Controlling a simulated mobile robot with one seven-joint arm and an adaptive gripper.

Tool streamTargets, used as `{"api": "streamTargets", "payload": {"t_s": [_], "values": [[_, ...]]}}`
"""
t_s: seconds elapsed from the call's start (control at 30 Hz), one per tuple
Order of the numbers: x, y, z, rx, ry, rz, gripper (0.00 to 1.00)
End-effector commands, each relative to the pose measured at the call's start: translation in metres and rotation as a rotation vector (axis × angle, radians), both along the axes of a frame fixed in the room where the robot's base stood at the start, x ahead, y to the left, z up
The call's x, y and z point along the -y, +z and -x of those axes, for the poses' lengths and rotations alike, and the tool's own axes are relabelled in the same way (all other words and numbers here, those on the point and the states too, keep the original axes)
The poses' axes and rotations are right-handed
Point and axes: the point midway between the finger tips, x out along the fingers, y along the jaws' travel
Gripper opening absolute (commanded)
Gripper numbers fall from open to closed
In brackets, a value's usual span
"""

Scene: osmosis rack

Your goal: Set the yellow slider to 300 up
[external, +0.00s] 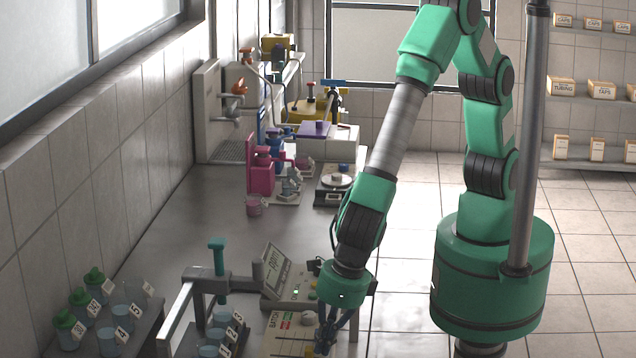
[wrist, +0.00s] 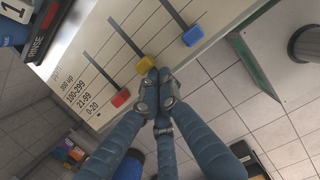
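The yellow slider (wrist: 146,63) is the middle one of three on a pale panel (wrist: 88,72) in the wrist view. It sits at the lower end of its slot, roughly level with the 0-20 mark. The "300 up" label is at the other end of the scale. My gripper (wrist: 158,76) has its fingertips together, right at the near edge of the yellow knob. Contact is likely but not certain, and the knob is not clearly between the fingers. In the external view my gripper (external: 326,340) is low over the panel's right side.
A red slider (wrist: 121,98) and a blue slider (wrist: 193,36) flank the yellow one, also at their slots' lower ends. A control box with a tilted display (external: 279,268) stands behind the panel. A teal-handled press (external: 217,270) and labelled jars (external: 68,325) stand left.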

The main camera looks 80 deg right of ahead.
Motion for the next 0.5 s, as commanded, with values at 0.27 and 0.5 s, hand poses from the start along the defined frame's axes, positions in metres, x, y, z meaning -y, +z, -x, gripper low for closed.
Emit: {"api": "streamTargets", "payload": {"t_s": [0.27,0.5], "values": [[0.0,0.004,-0.043,0.0,-0.002,0.0,0.0],[0.0,0.003,-0.071,0.001,-0.001,-0.001,0.0]]}}
